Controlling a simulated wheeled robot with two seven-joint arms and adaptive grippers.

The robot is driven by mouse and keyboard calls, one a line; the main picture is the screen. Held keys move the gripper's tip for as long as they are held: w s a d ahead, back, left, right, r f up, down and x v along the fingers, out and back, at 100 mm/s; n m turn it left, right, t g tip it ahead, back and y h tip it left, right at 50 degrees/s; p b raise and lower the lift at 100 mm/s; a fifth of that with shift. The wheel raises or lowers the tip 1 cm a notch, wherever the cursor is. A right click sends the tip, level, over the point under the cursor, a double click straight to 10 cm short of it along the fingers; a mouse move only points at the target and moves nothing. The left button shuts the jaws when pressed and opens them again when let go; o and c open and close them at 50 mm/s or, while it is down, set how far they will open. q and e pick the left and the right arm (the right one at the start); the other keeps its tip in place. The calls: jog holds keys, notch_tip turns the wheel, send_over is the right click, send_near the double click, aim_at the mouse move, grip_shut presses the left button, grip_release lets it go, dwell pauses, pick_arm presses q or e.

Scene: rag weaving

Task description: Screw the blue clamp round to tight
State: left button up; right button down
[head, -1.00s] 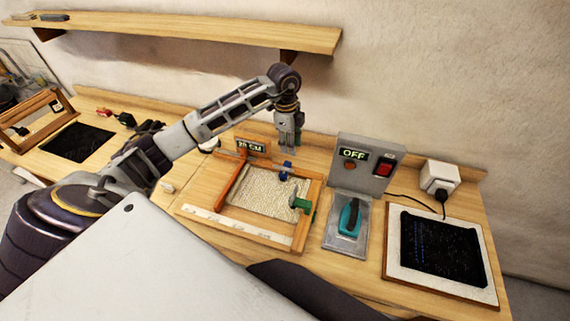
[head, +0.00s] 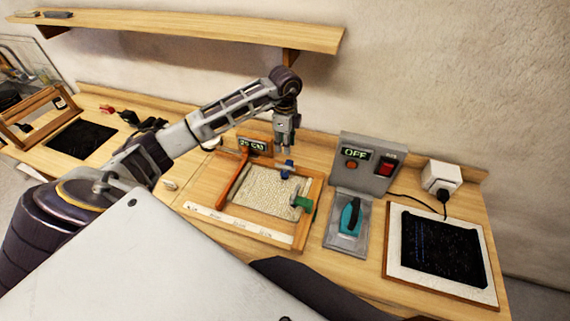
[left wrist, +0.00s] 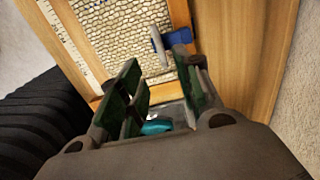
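The blue clamp (head: 287,170) sits on the far rail of the wooden weaving frame (head: 232,231), at the edge of the woven cream piece (head: 262,192). In the left wrist view the blue clamp (left wrist: 176,42) lies just beyond the fingertips, with a pale grey handle beside it. My left gripper (head: 286,148) points down above the clamp, apart from it. In the left wrist view its fingers (left wrist: 158,64) stand apart with nothing between them. My right gripper is not in view.
A green clamp (head: 302,203) is on the frame's right rail. A small display sign (head: 255,147) stands behind the frame. To the right are a switch box (head: 366,164) reading OFF, a teal-handled tool (head: 350,217) and a dark panel (head: 440,247). A shelf (head: 180,30) hangs above.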

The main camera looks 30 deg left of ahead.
aim_at(285, 166)
pick_arm(q)
notch_tip(285, 166, down, 11)
jog(key=shift+f+p, duration=0.15)
jog(key=shift+p, duration=0.8)
jog(key=shift+c, duration=0.4)
grip_shut()
